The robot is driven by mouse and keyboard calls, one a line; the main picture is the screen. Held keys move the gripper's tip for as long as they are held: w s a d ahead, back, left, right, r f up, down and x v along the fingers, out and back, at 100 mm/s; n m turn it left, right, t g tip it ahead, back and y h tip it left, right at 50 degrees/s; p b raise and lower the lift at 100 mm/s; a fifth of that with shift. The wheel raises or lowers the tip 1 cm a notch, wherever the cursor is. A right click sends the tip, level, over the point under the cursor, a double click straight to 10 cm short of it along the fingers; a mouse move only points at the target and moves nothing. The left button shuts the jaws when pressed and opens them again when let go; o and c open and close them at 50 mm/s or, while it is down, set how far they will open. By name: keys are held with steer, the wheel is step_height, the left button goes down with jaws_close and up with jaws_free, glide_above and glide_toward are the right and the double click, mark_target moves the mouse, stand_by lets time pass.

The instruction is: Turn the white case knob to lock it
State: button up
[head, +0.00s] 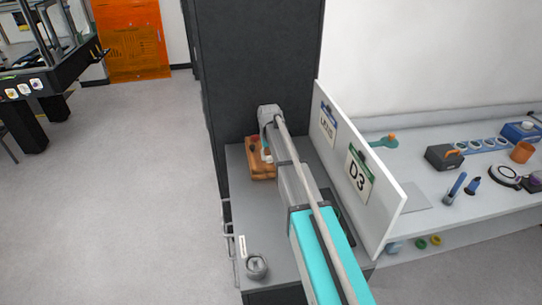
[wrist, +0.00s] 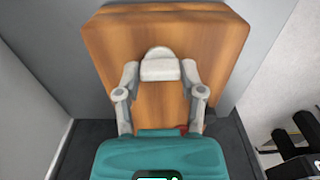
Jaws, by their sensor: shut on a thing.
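The wooden case (wrist: 210,55) fills the middle of the wrist view. The white knob (wrist: 159,56) sits on its face, between the fingertips. My gripper (wrist: 160,72) has one grey finger on each side of the knob and is shut on it. In the head view the case (head: 262,174) stands on the grey cabinet top, below the end of my arm. The knob cannot be made out there, and my wrist hides part of the case.
A white panel with a D3 sign (head: 359,176) stands upright close to the right of my arm. A grey round object (head: 257,266) sits at the cabinet's front. A bench (head: 405,195) with several small tools lies beyond the panel. Open floor (head: 140,190) is at left.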

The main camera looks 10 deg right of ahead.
steer(key=o, duration=1.2)
steer(key=shift+c, duration=0.2)
steer(key=s, duration=3)
steer(key=shift+d, duration=0.35)
